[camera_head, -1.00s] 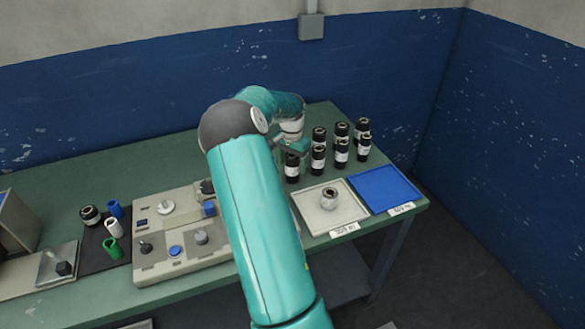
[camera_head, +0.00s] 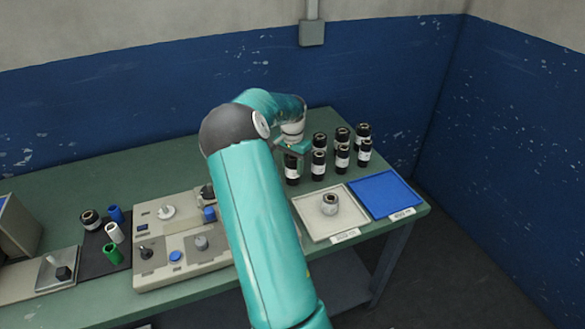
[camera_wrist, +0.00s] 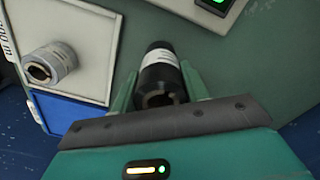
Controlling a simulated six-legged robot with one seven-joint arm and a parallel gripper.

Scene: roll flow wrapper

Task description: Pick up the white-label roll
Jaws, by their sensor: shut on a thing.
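Several black rolls with white labels (camera_head: 342,155) stand upright in rows at the back right of the table. My gripper (camera_head: 292,150) is at the front-left roll (camera_head: 292,172) of this group, at its upper part. In the wrist view, my gripper (camera_wrist: 160,92) has its two green fingers on either side of a black roll with a white label (camera_wrist: 160,72), shut on it. I cannot tell whether the roll still touches the table.
A white tray (camera_head: 312,217) holds a grey roll (camera_head: 329,204). A blue tray (camera_head: 385,194) is empty to its right. A control panel (camera_head: 175,270) lies left of my arm. A black mat (camera_head: 92,262) holds a dark roll and coloured cores. The other rolls stand close to my gripper.

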